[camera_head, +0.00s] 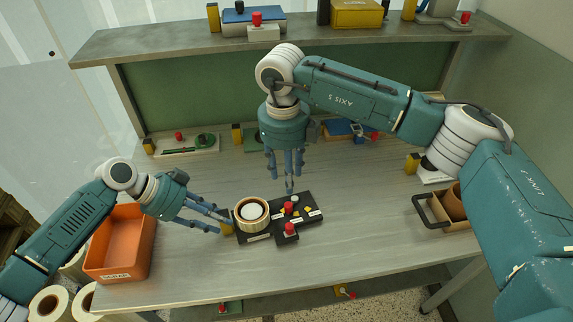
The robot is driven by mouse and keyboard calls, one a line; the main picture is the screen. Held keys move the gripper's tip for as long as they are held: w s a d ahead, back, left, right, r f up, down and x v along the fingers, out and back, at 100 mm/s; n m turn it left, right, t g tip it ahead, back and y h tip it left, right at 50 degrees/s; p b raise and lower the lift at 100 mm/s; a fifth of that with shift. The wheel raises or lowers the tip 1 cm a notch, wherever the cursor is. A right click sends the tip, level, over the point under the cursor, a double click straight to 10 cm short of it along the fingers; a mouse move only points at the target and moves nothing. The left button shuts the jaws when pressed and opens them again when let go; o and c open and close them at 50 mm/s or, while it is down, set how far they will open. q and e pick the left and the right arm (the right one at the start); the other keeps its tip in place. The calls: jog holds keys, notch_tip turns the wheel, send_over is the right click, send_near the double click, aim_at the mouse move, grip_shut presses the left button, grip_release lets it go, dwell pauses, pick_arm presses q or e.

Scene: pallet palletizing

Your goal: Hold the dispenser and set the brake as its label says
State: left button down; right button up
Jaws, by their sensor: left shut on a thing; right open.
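The dispenser (262,235) is a dark base on the table. It carries a wooden ring-shaped roll with a white centre (252,212) on its left. Red knobs (290,229), a small yellow part and small white labels are on its right; the label text is too small to read. My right gripper (287,178) is open, pointing down just behind and above the dispenser's knobs, touching nothing that I can make out.
An orange bin (121,262) stands at the left, under my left arm. A brown tray with a black handle (432,213) is at the right. Small devices (187,145) line the back of the table, and more stand on the shelf (180,40). The table's front middle is clear.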

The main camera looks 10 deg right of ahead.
pick_arm(q)
jog(key=shift+s+a+f, duration=0.15)
jog(key=shift+f, duration=0.15)
jog(key=c, duration=1.2)
grip_release()
jog(key=shift+w, duration=0.25)
jog(key=shift+r, duration=0.1)
jog(key=v, duration=1.2)
